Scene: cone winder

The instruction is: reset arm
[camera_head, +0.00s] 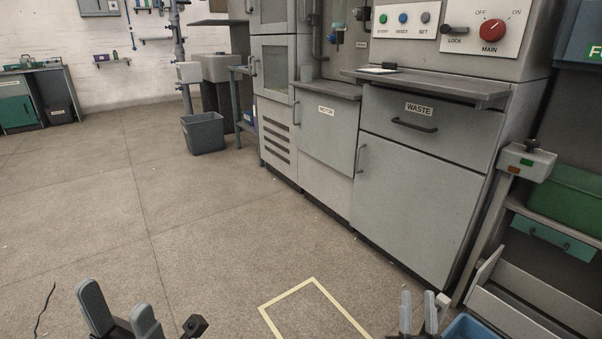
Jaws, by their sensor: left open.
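My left gripper (116,298) is low at the bottom left, over bare floor. Its two grey fingers stand apart with nothing seen between them. My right gripper (417,297) is at the bottom edge, right of centre. Its two upright fingers show a narrow gap with nothing in it. Both wrists and most of both arms are out of frame. A small pale piece shows just right of the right fingers; I cannot tell what it is.
The grey machine has a waste drawer (405,123) and a ledge (430,84). A blue bin (468,329) is close beside my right gripper, near a metal rack (525,299). Yellow floor tape (289,295) lies between the grippers. A grey bin (203,134) stands further back.

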